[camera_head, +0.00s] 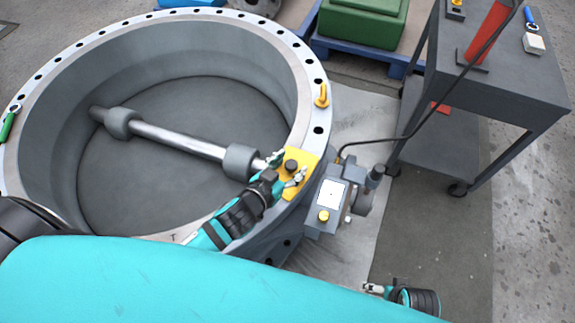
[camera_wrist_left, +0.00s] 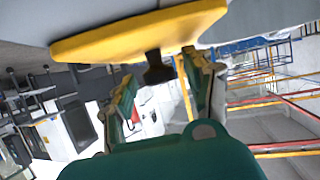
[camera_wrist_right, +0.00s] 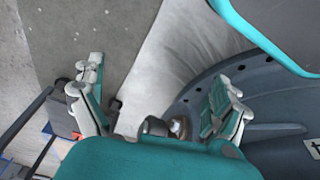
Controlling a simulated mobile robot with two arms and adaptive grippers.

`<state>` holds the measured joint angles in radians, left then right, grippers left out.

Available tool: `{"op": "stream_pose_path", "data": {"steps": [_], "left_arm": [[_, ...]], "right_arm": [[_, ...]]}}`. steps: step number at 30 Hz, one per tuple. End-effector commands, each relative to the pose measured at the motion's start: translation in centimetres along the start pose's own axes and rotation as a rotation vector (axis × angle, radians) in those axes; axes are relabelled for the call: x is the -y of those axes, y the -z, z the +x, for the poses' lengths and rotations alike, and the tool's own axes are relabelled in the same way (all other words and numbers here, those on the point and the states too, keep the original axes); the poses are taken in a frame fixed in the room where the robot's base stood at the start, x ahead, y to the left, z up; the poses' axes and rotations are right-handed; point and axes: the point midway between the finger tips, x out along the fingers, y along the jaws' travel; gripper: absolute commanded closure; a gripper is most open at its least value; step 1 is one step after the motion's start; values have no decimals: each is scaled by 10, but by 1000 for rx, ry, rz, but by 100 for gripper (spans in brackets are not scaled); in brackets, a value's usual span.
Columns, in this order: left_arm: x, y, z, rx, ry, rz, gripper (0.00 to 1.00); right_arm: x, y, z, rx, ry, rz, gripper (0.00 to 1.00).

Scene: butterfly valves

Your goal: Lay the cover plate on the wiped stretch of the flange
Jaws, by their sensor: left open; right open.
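The yellow cover plate (camera_head: 311,159) lies flat on the right side of the big valve's flange (camera_head: 312,95), near the shaft's end. Its black knob (camera_head: 291,166) stands up from it. My left gripper (camera_head: 287,169) is open, with one finger on either side of the knob. In the left wrist view the plate (camera_wrist_left: 140,32) fills the top, and the knob (camera_wrist_left: 157,68) shows between the spread fingers with gaps beside it. My right gripper (camera_head: 368,288) is open and empty, low over the floor beside the valve; it also shows in the right wrist view (camera_wrist_right: 158,92).
A grey actuator box (camera_head: 327,206) sits right of the plate. An orange lifting eye (camera_head: 321,96) stands on the flange. A dark cart (camera_head: 490,75) is at the right, with a cable running to the actuator. A green tool (camera_head: 8,124) lies on the flange's left. Floor at lower right is clear.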

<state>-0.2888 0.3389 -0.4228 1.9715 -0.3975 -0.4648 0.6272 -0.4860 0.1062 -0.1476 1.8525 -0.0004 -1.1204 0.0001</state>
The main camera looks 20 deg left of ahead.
Motion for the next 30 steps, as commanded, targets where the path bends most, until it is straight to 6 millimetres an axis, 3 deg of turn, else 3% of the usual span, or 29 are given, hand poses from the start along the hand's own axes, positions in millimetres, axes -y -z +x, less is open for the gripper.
{"op": "stream_pose_path", "data": {"steps": [5, 9, 18, 24, 30], "left_arm": [[0, 2, -11, 2, 0, 0, 47], [0, 2, -39, 4, -1, -2, 47], [0, 2, -99, 3, 1, -1, 47], [0, 2, -117, 0, 1, -1, 47], [0, 2, -121, -1, 0, 0, 47]], "right_arm": [[0, 0, 0, -3, 0, 0, 0], [0, -11, 19, 15, 1, -2, 0], [2, -27, 41, 28, 3, -4, 0], [2, -32, 46, 30, 4, -5, 0], [2, -32, 48, 30, 4, -5, 0]]}}
